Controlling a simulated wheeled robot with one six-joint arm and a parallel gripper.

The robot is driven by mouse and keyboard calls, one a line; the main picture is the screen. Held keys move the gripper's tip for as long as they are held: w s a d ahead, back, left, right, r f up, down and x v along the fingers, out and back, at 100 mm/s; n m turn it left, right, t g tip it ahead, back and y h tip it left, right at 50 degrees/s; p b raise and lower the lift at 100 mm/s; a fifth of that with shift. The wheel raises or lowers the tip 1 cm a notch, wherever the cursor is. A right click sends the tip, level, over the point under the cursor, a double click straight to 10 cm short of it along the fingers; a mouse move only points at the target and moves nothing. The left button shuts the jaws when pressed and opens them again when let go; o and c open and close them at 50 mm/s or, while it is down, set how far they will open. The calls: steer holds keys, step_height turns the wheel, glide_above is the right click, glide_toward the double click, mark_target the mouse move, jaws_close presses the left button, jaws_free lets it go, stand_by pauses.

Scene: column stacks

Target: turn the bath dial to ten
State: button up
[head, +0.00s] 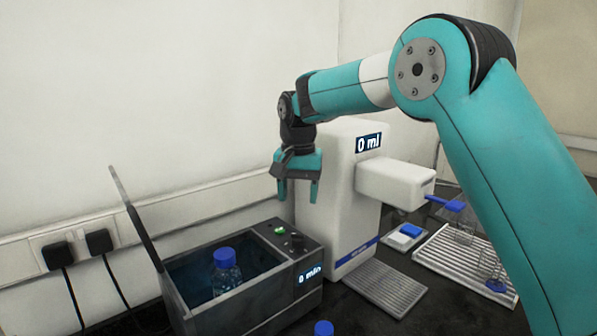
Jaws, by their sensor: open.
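The bath (250,312) is a dark open-topped box at the lower middle, with its lid (135,215) raised at the left. Its control panel is on the right side, with a dark round dial (297,243) beside a small green button (279,230). The display (310,274) on the panel's front reads "0 min". A bottle with a blue cap (225,275) stands inside the bath. My gripper (298,194) is open and empty, pointing down above the panel and apart from the dial. The dial's pointer is too small to read.
A white dispenser (335,185) showing "0 ml" stands close to the right of my gripper, with a grey grate (385,287) at its foot. A white ribbed rack (455,258) is farther right. Another blue cap (323,328) shows at the bottom edge. Two plugs (98,242) are at the left wall.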

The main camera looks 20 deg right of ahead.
step_height(320, 180, up, 7)
steer(key=shift+f, duration=0.1)
stand_by(0.5)
steer(key=s+a+f+n+y, duration=0.1)
steer(key=s+n, duration=0.3)
steer(key=s, duration=0.7)
steer(key=s+a+f+n+y, duration=0.1)
steer(key=s+f+n, duration=0.3)
steer(key=s, duration=0.8)
steer(key=s+a+f+n+y, duration=0.2)
steer(key=s+n, duration=0.2)
steer(key=s, duration=0.8)
steer(key=shift+s+a+f+n, duration=0.15)
steer(key=shift+a+f+n, duration=0.15)
steer(key=shift+f+n, duration=0.1)
